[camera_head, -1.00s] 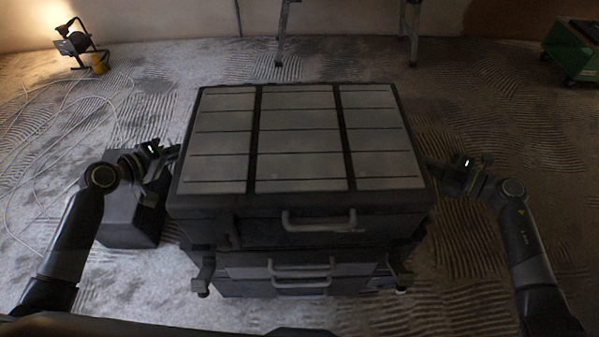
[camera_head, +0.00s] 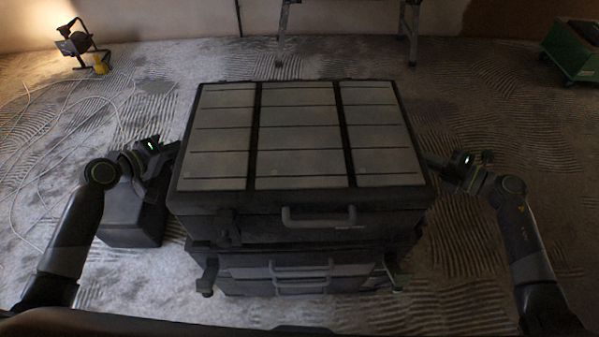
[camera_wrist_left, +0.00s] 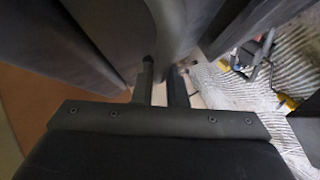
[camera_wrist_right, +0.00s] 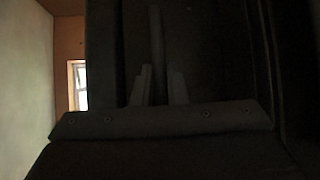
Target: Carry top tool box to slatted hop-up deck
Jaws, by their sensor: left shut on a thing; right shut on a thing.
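The top tool box (camera_head: 300,135) is dark with a grey slatted lid and a front handle. It is level, above more tool boxes (camera_head: 280,275) of the stack; I cannot tell whether a gap parts them. My left gripper (camera_head: 176,153) is shut on its left side, and in the left wrist view the fingers (camera_wrist_left: 165,82) close on a dark part. My right gripper (camera_head: 428,163) is shut on its right side; the right wrist view is dark, with the fingers (camera_wrist_right: 157,88) around a thin upright part. The legs (camera_head: 410,32) of a raised stand, perhaps the hop-up deck, show at the back.
A dark box (camera_head: 130,218) stands on the floor left of the stack. A work lamp (camera_head: 78,42) with a loose cable (camera_head: 40,130) is at the back left. A green box (camera_head: 572,50) is at the back right. Floor between is clear.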

